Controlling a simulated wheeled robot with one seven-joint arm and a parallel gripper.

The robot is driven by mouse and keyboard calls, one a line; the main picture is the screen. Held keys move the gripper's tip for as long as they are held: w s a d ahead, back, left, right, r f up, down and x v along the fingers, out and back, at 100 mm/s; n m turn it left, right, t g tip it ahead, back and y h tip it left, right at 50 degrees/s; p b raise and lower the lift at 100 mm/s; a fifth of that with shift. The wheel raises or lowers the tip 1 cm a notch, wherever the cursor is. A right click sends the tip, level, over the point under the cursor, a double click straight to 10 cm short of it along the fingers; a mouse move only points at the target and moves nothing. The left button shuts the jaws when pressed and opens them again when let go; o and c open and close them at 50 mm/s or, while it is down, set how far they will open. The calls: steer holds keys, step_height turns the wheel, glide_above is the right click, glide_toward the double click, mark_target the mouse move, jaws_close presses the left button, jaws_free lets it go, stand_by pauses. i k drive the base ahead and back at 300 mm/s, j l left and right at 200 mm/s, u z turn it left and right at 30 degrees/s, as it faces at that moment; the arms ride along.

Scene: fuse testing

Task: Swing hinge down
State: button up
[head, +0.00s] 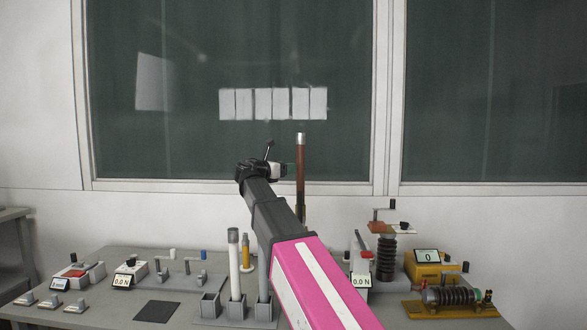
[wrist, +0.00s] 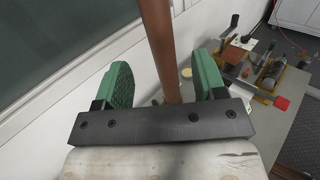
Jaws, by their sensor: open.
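A brown rod (head: 300,170), with a pale grey cap on top, stands upright in front of the dark window in the head view. In the wrist view the rod (wrist: 164,50) passes between the green fingers of my gripper (wrist: 160,72). My gripper (head: 288,169) is open at the rod's upper part. In the wrist view there is a clear gap to the left finger and a smaller one to the right finger. The rod's lower end and any hinge there are hidden behind my arm in the head view.
The grey table (head: 95,262) below holds meters, a ribbed dark insulator (head: 386,257), a yellow meter box (head: 430,265) and a coil device on a yellow base (head: 450,309). White and yellow tubes (head: 234,265) stand left of my arm. A black square (head: 157,311) lies front left.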

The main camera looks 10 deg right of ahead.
mark_target(300, 209)
steer(key=k+j, duration=0.15)
steer(key=j, duration=0.15)
steer(key=k+j, duration=0.15)
steer(key=j, duration=0.15)
steer(key=k+j, duration=0.1)
steer(key=j, duration=0.25)
steer(key=k+j, duration=0.15)
steer(key=j, duration=0.15)
